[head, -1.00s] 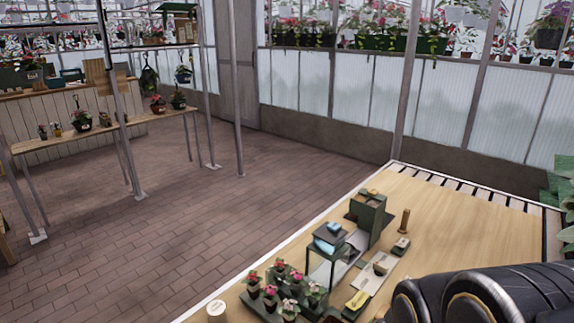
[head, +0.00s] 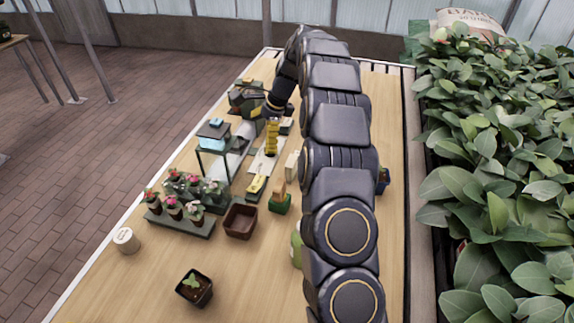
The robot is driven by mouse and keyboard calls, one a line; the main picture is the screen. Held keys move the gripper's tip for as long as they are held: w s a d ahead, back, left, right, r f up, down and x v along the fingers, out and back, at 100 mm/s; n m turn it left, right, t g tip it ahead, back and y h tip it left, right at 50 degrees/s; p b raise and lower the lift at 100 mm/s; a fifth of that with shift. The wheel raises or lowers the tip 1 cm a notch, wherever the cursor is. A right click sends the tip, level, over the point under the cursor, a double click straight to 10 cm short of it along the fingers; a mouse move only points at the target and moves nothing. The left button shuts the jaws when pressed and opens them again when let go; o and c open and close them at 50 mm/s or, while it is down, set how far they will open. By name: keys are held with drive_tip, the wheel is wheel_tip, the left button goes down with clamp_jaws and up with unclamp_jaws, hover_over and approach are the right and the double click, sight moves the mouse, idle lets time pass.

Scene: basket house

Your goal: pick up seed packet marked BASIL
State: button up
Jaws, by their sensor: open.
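No lettering that reads BASIL can be made out in the head view, so I cannot tell which thing is the packet. A yellow item (head: 257,185) lies nearer than the gripper. A dark green box (head: 243,101) stands left of the wrist, partly hidden.
A brown planter (head: 240,221), a seedling pot (head: 194,288) and a white cup (head: 125,240) are nearer. Dense leafy plants (head: 475,170) line the right side. The near left tabletop is mostly clear.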

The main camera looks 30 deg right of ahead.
sight(294, 161)
drive_tip(key=w+d+f+m, duration=0.1)
drive_tip(key=d+f+m, duration=0.1)
drive_tip(key=d+f, duration=0.1)
drive_tip(key=w+d+f+m+t, duration=0.1)
drive_tip(key=d+f+m, duration=0.2)
drive_tip(key=d+f, duration=0.1)
drive_tip(key=w+d+f+m, duration=0.1)
drive_tip(key=d+f+m, duration=0.1)
drive_tip(key=d+f, duration=0.2)
drive_tip(key=shift+w+d+f+t+h, duration=0.1)
drive_tip(key=shift+d+f+t+h, duration=0.1)
drive_tip(key=shift+d, duration=0.35)
drive_tip(key=shift+d+f+t+h, duration=0.1)
drive_tip(key=shift+d+h, duration=0.1)
drive_tip(key=shift+d, duration=0.3)
drive_tip(key=shift+f+m, duration=0.25)
drive_tip(key=shift+m, duration=0.05)
drive_tip(key=x, duration=0.7)
drive_tip(key=shift+s+a+f, duration=0.15)
drive_tip(key=shift+s+f, duration=0.1)
drive_tip(key=shift+s, duration=0.05)
drive_tip(key=c, duration=1.1)
